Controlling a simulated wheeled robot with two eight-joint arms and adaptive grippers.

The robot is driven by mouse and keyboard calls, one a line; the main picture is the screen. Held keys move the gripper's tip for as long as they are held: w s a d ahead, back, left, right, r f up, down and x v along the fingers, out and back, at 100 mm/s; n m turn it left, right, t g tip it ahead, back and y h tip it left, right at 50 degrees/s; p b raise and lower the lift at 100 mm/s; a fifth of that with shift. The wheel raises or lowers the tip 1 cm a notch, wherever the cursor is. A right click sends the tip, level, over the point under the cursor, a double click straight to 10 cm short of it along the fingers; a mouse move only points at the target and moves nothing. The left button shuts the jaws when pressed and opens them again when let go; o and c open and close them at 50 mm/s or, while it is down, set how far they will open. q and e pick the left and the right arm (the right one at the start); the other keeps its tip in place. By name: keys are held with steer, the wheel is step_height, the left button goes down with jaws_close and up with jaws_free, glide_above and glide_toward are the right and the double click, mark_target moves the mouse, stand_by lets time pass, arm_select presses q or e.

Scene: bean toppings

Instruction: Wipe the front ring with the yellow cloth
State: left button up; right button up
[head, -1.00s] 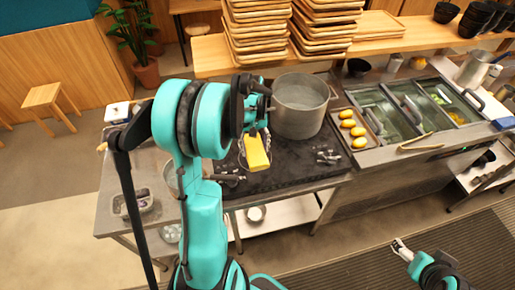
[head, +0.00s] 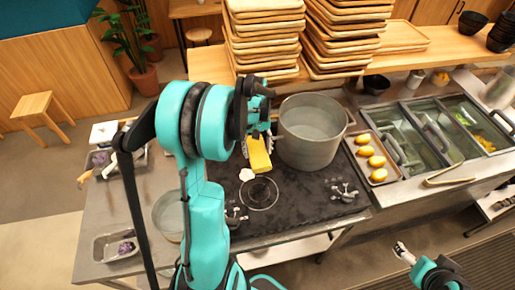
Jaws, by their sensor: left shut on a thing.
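The yellow cloth (head: 259,157) is a folded block in my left gripper (head: 258,138), which is shut on it. It hangs over the dark cooktop, just left of the large metal pot. The front ring (head: 259,194) is a thin round outline on the cooktop, in front of and below the cloth in the picture. A small white patch (head: 246,175) lies at the ring's upper left edge. The cloth appears apart from the ring. My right gripper (head: 400,248) is low at the right, away from the cooktop; its finger gap is too small to judge.
The large pot (head: 311,138) stands on the back of the cooktop. A tray of yellow items (head: 378,173) and sunken food bins (head: 425,135) lie to the right. Stacked wooden trays (head: 265,35) are behind. A metal bowl (head: 168,215) stands left, partly behind my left arm.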

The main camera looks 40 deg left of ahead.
arm_select(q)
steer(key=b, duration=0.5)
glide_toward(249, 175)
steer(key=w+d, duration=0.2)
steer(key=d, duration=0.1)
steer(key=shift+w+f+b, duration=0.15)
steer(key=shift+f+b, duration=1.8)
steer(key=shift+f, duration=0.8)
steer(key=shift+f+b, duration=0.4)
steer(key=shift+f, duration=0.05)
steer(key=shift+s+a, duration=0.65)
steer(key=shift+s, duration=0.15)
steer(key=shift+s+a, duration=0.65)
steer(key=shift+s, duration=0.15)
steer(key=shift+w+d, duration=0.1)
